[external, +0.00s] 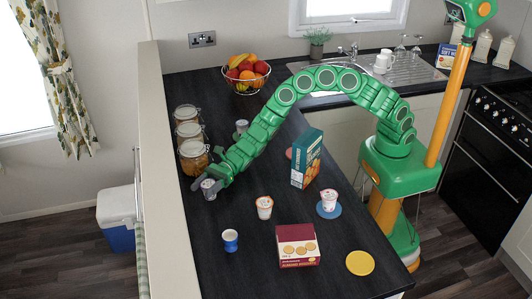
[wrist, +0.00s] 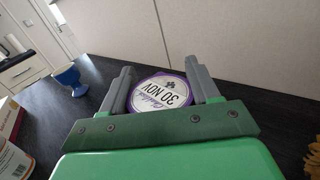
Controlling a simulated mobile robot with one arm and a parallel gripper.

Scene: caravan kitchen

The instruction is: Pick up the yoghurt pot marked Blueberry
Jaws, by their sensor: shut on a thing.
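My gripper (external: 205,184) is at the left side of the dark worktop, in front of the glass jars. It is shut on a small pot (external: 208,192). In the wrist view the pot's lid (wrist: 161,95) sits between my two fingers, with a purple rim, a white face, "30 NOV" and a name in script too small to read surely. I cannot tell whether the pot touches the worktop. Other pots are an orange-marked one (external: 264,208), a pink-marked one (external: 329,200) on a blue disc, and a pale one (external: 241,127) behind my arm.
Several glass jars (external: 193,158) stand close behind my gripper. A blue egg cup (external: 230,242), a biscuit box (external: 298,248), a yellow disc (external: 360,263) and a tall teal box (external: 302,165) stand to the right. A fruit bowl (external: 247,85) is at the back. A low wall (external: 160,180) borders the left edge.

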